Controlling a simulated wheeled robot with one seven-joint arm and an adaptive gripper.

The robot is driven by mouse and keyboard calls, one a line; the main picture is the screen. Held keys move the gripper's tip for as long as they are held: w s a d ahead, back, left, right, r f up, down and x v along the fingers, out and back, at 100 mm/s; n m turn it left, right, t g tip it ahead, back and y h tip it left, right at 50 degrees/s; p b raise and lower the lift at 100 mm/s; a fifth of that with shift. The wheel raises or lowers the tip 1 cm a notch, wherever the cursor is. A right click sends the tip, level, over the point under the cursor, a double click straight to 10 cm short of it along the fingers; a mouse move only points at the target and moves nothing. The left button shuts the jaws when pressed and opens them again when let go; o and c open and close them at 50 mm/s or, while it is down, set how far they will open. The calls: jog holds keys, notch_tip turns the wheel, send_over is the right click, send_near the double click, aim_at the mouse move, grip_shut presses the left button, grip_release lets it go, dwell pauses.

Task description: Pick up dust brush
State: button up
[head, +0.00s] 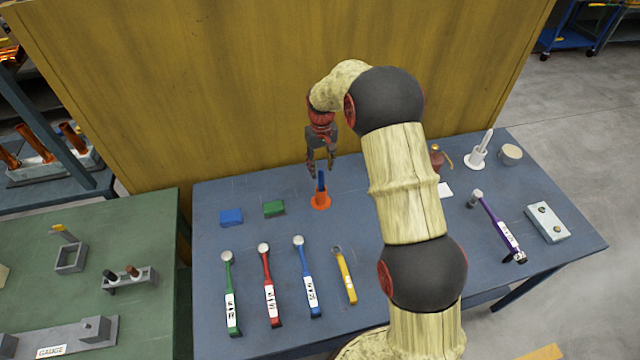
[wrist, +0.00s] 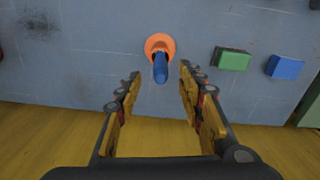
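An upright blue handle (head: 321,182) stands in an orange round base (head: 320,203) near the back of the blue table; I take it to be the dust brush, though no bristles show. My gripper (head: 321,170) hangs pointing down just above the handle, its fingers apart and empty. In the wrist view the blue handle (wrist: 160,68) and orange base (wrist: 153,42) lie ahead of the fingertips, roughly centred in the gap of my gripper (wrist: 160,77). I cannot tell whether the handle's top is between the fingertips.
A green block (head: 274,208) and a blue block (head: 231,217) lie left of the base. Several long-handled tools, including a red one (head: 267,285), lie in front. A white stand (head: 477,158) holds a white upright piece at right. The yellow wall (head: 240,90) rises close behind.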

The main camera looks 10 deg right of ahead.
aim_at(321, 179)
jog(key=shift+w+f, duration=0.15)
jog(key=shift+f, duration=0.75)
notch_tip(321, 179, down, 5)
jog(key=shift+r, duration=0.1)
jog(key=shift+s, duration=0.2)
jog(key=shift+c, duration=0.8)
jog(key=c, duration=0.7)
grip_shut()
